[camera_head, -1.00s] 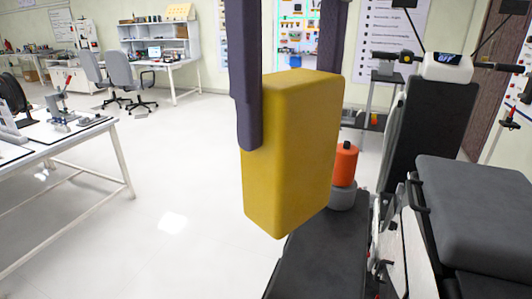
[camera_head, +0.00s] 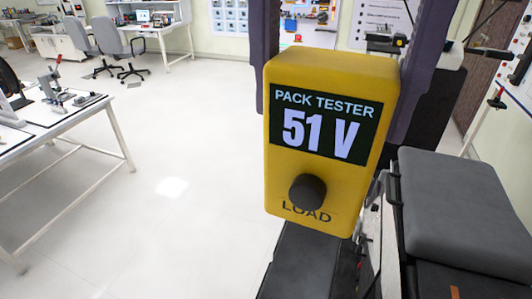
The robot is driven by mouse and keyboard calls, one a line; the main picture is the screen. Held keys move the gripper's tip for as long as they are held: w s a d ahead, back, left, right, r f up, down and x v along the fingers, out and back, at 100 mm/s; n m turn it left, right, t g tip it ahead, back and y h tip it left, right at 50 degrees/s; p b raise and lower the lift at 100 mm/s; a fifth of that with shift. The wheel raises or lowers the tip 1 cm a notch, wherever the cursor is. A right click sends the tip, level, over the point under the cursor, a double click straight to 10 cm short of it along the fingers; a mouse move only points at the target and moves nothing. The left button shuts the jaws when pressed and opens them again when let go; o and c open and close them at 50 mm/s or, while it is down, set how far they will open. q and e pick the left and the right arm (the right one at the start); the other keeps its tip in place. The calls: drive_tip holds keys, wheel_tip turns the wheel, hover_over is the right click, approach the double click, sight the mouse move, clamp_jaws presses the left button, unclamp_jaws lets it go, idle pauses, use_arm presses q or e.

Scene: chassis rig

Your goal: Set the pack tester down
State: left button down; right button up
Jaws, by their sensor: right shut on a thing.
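The pack tester (camera_head: 285,170) is a yellow box held upright in front of the head camera. Its dark display faces me and reads "PACK TESTER 51 V", with a black knob above the word LOAD. My right gripper (camera_head: 335,62) comes down from the top with one dark finger at each side of the tester, shut on it. The tester hangs above or in front of a dark flat deck (camera_head: 300,262); the exact gap cannot be told. My left gripper is not in view.
A grey padded seat (camera_head: 452,205) of a wheeled rig stands close at the right, with handlebars behind. A white workbench (camera_head: 60,140) with tools is at the left. White floor (camera_head: 180,230) lies open between. Office chairs (camera_head: 120,45) and shelves stand far back.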

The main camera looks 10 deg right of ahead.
sight(318, 168)
drive_tip(key=shift+f+n, duration=0.15)
drive_tip(key=shift+n, duration=0.15)
drive_tip(key=f, duration=0.6)
drive_tip(key=shift+s+a+f, duration=0.1)
drive_tip(key=shift+s, duration=0.1)
wheel_tip(318, 168, down, 13)
drive_tip(key=p, duration=0.1)
drive_tip(key=shift+w+f+p, duration=0.15)
drive_tip(key=shift+p, duration=0.2)
drive_tip(key=shift+f, duration=0.1)
drive_tip(key=o, duration=1.4)
drive_tip(key=shift+f, duration=0.1)
drive_tip(key=shift+o, duration=0.3)
